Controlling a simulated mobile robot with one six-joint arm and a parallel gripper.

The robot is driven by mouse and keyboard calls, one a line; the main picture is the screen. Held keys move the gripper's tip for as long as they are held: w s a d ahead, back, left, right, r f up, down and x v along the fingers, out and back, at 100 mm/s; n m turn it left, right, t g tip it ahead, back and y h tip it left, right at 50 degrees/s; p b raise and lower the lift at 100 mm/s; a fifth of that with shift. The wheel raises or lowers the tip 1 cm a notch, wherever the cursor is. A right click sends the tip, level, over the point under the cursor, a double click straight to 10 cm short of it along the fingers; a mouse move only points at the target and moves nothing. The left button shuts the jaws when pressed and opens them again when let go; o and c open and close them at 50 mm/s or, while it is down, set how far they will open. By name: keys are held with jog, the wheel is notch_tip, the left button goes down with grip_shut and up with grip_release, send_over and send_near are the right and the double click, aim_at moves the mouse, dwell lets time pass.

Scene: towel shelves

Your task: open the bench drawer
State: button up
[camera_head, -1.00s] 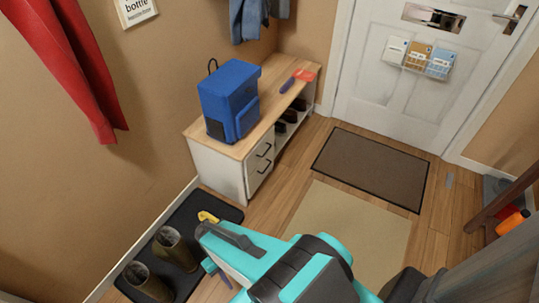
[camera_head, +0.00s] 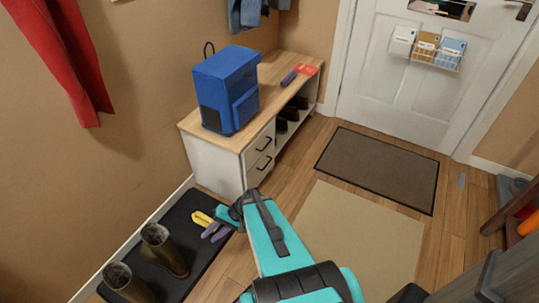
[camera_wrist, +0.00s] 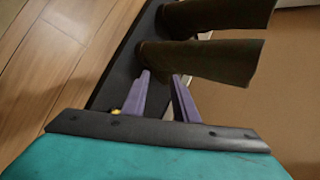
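The white bench (camera_head: 213,167) with a wooden top stands against the wall. It has two drawers, an upper one with a black handle (camera_head: 263,144) and a lower one with a black handle (camera_head: 264,163). Both drawers look closed. My gripper (camera_head: 211,231) has purple fingers set apart with nothing between them. It is in front of and to the left of the bench, over the dark boot mat, and apart from the handles. In the wrist view my gripper (camera_wrist: 160,76) points toward the boots, and no drawer shows there.
A blue backpack (camera_head: 228,92) stands on the bench top. Boots (camera_head: 165,248) and a yellow object (camera_head: 202,218) are on the black mat (camera_head: 186,212) near my gripper. Shoes (camera_head: 281,126) fill the open shelf.

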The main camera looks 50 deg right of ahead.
jog(key=w+d+r+m+t+h+b, duration=0.1)
jog(key=w+d+m+t+h+b, duration=0.25)
jog(key=d, duration=0.85)
jog(key=w+d+r+m+t+b, duration=0.1)
jog(key=w+d+m+t+b, duration=0.15)
jog(key=d+t+b, duration=0.6)
jog(key=s+d+r+m+h+b, duration=0.1)
jog(key=s+d+h, duration=0.1)
jog(key=d, duration=0.6)
jog(key=s+d+r+m+t+h+b, duration=0.1)
jog(key=s+d+r+m+h, duration=0.1)
jog(key=d, duration=0.6)
jog(key=s+d+r+m+h+b, duration=0.2)
jog(key=d+h, duration=0.1)
jog(key=d, duration=0.4)
jog(key=shift+s+d, duration=0.4)
jog(key=shift+f, duration=0.1)
jog(key=w+d+b, duration=0.2)
jog(key=w+b, duration=0.1)
jog(key=w, duration=1)
jog(key=shift+w+b, duration=0.35)
jog(key=shift+c, duration=0.3)
